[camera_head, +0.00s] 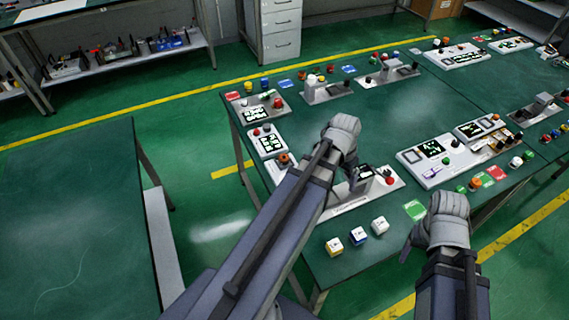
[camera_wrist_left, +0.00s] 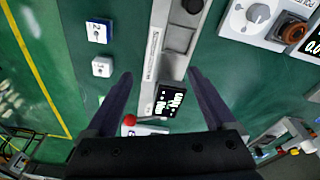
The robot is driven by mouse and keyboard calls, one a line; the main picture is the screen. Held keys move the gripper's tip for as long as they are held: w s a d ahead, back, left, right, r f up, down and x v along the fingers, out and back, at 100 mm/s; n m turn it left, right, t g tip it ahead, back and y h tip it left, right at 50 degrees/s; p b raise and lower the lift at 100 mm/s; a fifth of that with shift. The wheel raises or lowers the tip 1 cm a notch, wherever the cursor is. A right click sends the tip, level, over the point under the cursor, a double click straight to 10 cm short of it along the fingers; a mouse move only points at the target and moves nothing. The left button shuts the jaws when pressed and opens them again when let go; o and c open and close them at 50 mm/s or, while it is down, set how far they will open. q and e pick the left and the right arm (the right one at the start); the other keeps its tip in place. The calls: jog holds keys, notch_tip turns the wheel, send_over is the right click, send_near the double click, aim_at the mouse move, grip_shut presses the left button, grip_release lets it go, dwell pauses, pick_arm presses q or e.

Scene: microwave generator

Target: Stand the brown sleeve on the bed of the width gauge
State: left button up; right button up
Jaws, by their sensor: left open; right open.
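A brown-orange ring-shaped piece, which looks like the brown sleeve (camera_head: 284,158), sits on a light panel at the near table's left edge. It also shows in the left wrist view (camera_wrist_left: 293,31), beside a round knob. A long grey device with a small display and a red ball knob, apparently the width gauge (camera_head: 349,208), lies under my left gripper. In the left wrist view the gauge (camera_wrist_left: 153,62) runs between my fingers. My left gripper (camera_head: 350,180) is open and empty above it, partly hidden by its arm. My right gripper (camera_head: 407,248) is open, off the table's front edge.
Three small cubes (camera_head: 358,236) stand near the front edge. Panels with displays (camera_head: 440,155) stand to the right, and another instrument (camera_head: 325,90) stands at the back. The table middle (camera_head: 390,115) is clear. A separate bare table (camera_head: 70,200) is at the left.

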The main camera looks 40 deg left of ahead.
pick_arm(q)
jog(key=w+a+f+n+t+b, duration=0.1)
jog(key=a+f+b, duration=0.1)
jog(key=a, duration=0.5)
jog(key=w+a+f+t+b, duration=0.1)
jog(key=a+f, duration=0.1)
jog(key=a, duration=0.4)
jog(key=n+t+b, duration=0.1)
jog(key=b, duration=0.2)
send_near(283, 158)
jog(key=f, duration=0.1)
jog(key=shift+w+d+f+y+b, duration=0.15)
jog(key=shift+w+d+f+b, duration=0.15)
jog(key=shift+f+b, duration=0.3)
jog(key=shift+w+d+f+y+b, duration=0.15)
jog(key=shift+w+f+b, duration=0.3)
jog(key=shift+f, duration=0.2)
jog(key=shift+f, duration=0.15)
jog(key=b+x, duration=0.5)
jog(key=shift+w+a, duration=0.1)
jog(key=shift+a, duration=0.1)
jog(key=shift+c, duration=0.2)
grip_shut()
